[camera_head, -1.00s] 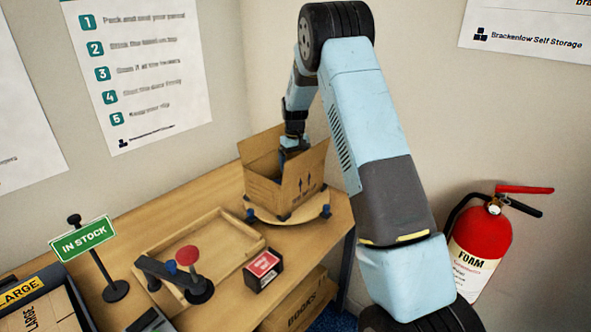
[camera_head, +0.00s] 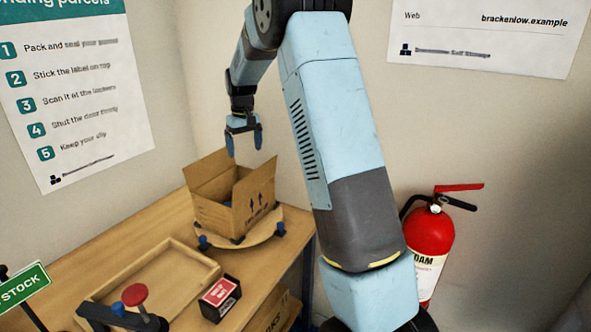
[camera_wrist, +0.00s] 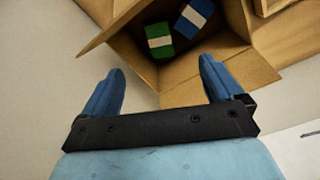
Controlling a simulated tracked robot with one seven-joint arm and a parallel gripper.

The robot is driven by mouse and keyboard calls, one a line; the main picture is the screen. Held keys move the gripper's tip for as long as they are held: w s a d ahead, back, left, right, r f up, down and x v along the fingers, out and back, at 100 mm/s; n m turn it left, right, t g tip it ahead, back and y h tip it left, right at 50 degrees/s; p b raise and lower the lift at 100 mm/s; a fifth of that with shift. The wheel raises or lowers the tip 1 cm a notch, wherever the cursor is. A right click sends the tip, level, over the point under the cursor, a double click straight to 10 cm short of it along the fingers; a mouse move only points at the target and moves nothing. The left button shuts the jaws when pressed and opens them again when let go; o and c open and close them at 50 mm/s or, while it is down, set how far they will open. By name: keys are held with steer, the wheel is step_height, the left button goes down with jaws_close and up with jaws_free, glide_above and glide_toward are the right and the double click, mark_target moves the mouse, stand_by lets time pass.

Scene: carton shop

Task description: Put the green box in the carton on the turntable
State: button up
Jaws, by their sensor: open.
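The carton (camera_head: 235,205) stands open on the round turntable (camera_head: 262,236) at the back of the bench. In the wrist view, the green box (camera_wrist: 160,42) with a pale band lies inside the carton (camera_wrist: 245,72). A blue box (camera_wrist: 194,18) with a pale band lies beside it in the carton. My gripper (camera_head: 243,140) is above the carton, open and empty. In the wrist view its two blue fingers (camera_wrist: 160,88) are spread apart, with nothing between them. The inside of the carton is mostly hidden in the head view.
A shallow wooden tray (camera_head: 205,262) lies empty in front of the turntable. A red and black box (camera_head: 220,298) and a red-topped tape tool (camera_head: 135,296) are near it. A fire extinguisher (camera_head: 428,240) hangs on the wall at the right.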

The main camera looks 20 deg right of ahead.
steer(key=s+r+m+t, duration=0.1)
steer(key=s+r, duration=0.6)
steer(key=s, duration=0.4)
steer(key=s+r+t, duration=0.2)
steer(key=s+r, duration=0.5)
steer(key=s, duration=0.4)
steer(key=s+f+m+t, duration=0.1)
steer(key=s+f+t, duration=0.1)
steer(key=s, duration=1.9)
steer(key=shift+s+f, duration=0.2)
steer(key=shift+s, duration=0.15)
steer(key=shift+d, duration=0.1)
steer(key=shift+c, duration=0.2)
